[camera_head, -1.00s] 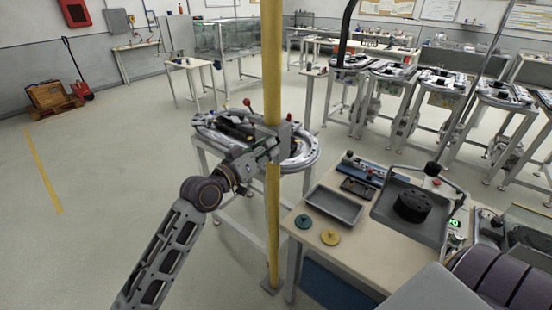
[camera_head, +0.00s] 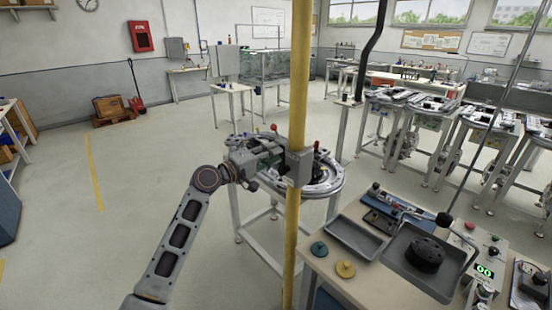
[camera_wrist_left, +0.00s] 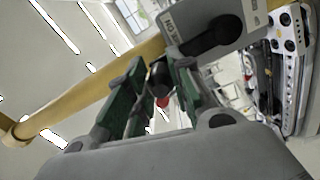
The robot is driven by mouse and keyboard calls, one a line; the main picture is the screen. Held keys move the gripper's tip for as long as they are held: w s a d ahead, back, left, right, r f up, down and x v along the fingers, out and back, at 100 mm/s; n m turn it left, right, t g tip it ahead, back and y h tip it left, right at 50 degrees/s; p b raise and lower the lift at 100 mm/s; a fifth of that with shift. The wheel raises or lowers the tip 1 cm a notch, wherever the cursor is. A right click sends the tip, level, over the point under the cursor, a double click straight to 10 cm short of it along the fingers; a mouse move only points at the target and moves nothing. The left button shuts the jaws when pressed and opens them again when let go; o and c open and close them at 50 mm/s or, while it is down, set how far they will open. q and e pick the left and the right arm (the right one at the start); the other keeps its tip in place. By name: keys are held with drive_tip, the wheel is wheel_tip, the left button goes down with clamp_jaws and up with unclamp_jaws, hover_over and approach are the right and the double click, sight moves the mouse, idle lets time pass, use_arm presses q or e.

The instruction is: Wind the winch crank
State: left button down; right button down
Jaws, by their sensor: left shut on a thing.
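A yellow post (camera_head: 299,90) stands in front of me with a grey winch box (camera_head: 299,169) on it. In the left wrist view the box (camera_wrist_left: 237,18) carries a partly readable label, and a black crank arm (camera_wrist_left: 207,38) reaches from it towards a dark knob (camera_wrist_left: 160,76). My left gripper (camera_head: 274,153) is left of the post, beside the box. In the left wrist view its green-padded fingers (camera_wrist_left: 158,88) are shut on the crank knob, which is partly hidden between them. My right gripper is not in view.
A ring track on a stand (camera_head: 325,187) is behind the post. A workbench (camera_head: 345,285) at the right holds a grey tray (camera_head: 355,238), green and yellow discs, and a black round part (camera_head: 427,253) in another tray. Open floor (camera_head: 130,200) lies left.

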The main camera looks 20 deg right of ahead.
use_arm(q)
drive_tip(key=shift+w+a, duration=0.25)
drive_tip(key=shift+w, duration=0.35)
drive_tip(key=c, duration=1.3)
unclamp_jaws()
drive_tip(key=shift+f, duration=0.1)
drive_tip(key=shift+o, duration=0.2)
drive_tip(key=shift+a, duration=0.1)
drive_tip(key=v, duration=1.1)
drive_tip(key=shift+s+a, duration=0.15)
drive_tip(key=shift+a, duration=0.2)
